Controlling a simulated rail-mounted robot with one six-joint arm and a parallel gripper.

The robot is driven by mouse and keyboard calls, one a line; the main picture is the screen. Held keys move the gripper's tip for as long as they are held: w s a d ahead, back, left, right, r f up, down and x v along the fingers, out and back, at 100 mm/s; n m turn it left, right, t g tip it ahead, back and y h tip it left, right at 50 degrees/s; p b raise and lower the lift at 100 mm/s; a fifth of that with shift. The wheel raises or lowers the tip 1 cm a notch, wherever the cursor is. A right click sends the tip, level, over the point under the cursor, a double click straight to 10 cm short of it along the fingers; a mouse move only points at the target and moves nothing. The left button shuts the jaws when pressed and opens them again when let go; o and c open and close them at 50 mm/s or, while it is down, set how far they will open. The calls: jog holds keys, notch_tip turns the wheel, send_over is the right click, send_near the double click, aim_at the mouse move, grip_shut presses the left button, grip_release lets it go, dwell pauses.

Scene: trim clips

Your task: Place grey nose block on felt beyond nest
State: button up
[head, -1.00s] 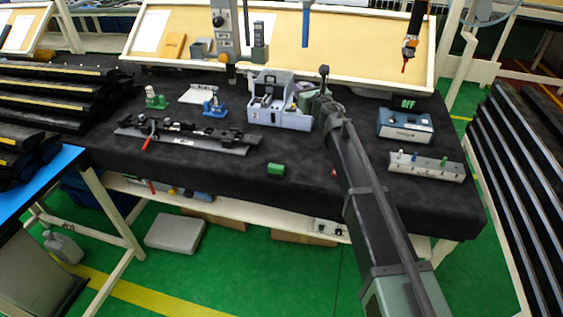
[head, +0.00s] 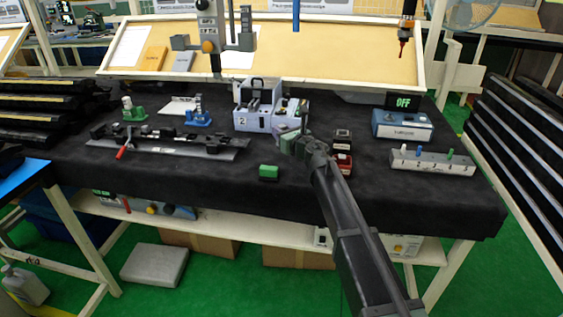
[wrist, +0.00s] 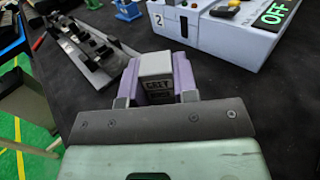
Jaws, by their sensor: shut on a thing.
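My gripper (head: 287,137) is out over the black felt (head: 230,185), in front of the blue-grey box marked 2. In the wrist view its purple fingers (wrist: 158,82) are shut on the grey nose block (wrist: 158,74), a small grey block with dark lettering on its near face. The block looks clear of other objects; its underside is hidden. A long dark fixture (head: 170,143) with a red-handled clamp, which looks like the nest, lies on the felt to the left of my gripper. It also shows at upper left in the wrist view (wrist: 88,52).
The blue-grey box (head: 252,116) stands behind. A blue unit reading OFF (head: 402,126) and a grey peg strip (head: 432,160) stand at right. Felt in front of the fixture is clear.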

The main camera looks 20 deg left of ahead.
notch_tip(320, 180, down, 5)
jog(key=b, duration=0.4)
jog(key=shift+r, duration=0.45)
jog(key=shift+f, duration=0.15)
jog(key=o, duration=0.9)
jog(key=shift+r+p, duration=0.3)
jog(key=shift+r, duration=0.05)
jog(key=v, duration=1.2)
jog(key=shift+d+f, duration=0.1)
